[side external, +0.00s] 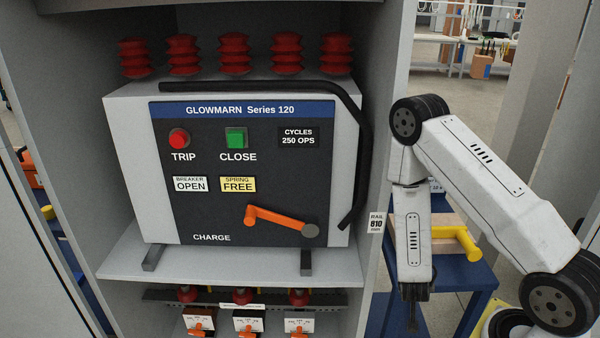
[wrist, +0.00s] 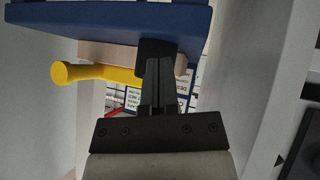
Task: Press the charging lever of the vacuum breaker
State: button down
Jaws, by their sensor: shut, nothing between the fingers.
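The vacuum breaker (side external: 136,150) is a grey box with a dark front panel on a cabinet shelf. Its orange charging lever (side external: 275,217) runs from a grey pivot at the panel's lower right up and left to a short knob. Labels read "BREAKER OPEN" and "SPRING FREE". My gripper (side external: 412,325) hangs pointing down, outside the cabinet, right of and lower than the lever, well apart from it. In the wrist view my gripper (wrist: 158,65) has its fingers together and empty. The lever does not show in the wrist view.
A red TRIP button (side external: 179,138) and green CLOSE button (side external: 236,138) sit above the lever. A black cable (side external: 357,130) bends down the breaker's right side. A yellow handle (side external: 455,233) lies on a blue stand (side external: 470,275) behind my arm. The cabinet's right wall edge (side external: 392,120) stands between.

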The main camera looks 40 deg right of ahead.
jog(key=w+a+r+m+y, duration=0.1)
jog(key=w+a+m, duration=0.1)
jog(key=w+a, duration=0.3)
jog(key=w+a+r+m, duration=0.1)
jog(key=w+a+m, duration=0.15)
jog(key=a, duration=0.55)
jog(key=w+a+r+t, duration=0.4)
jog(key=w+a+r, duration=0.3)
jog(key=r, duration=0.3)
jog(key=w+a+r+t+h, duration=0.1)
jog(key=w+a+r+t, duration=0.4)
jog(key=r, duration=0.5)
jog(key=w+a, duration=0.2)
jog(key=a, duration=0.1)
jog(key=shift+w+r+m, duration=0.2)
jog(key=shift+r+m, duration=0.15)
jog(key=shift+r, duration=0.05)
jog(key=shift+w, duration=0.15)
jog(key=w+d+f, duration=0.4)
jog(key=w+f, duration=0.1)
jog(key=w, duration=0.4)
jog(key=shift+w, duration=0.15)
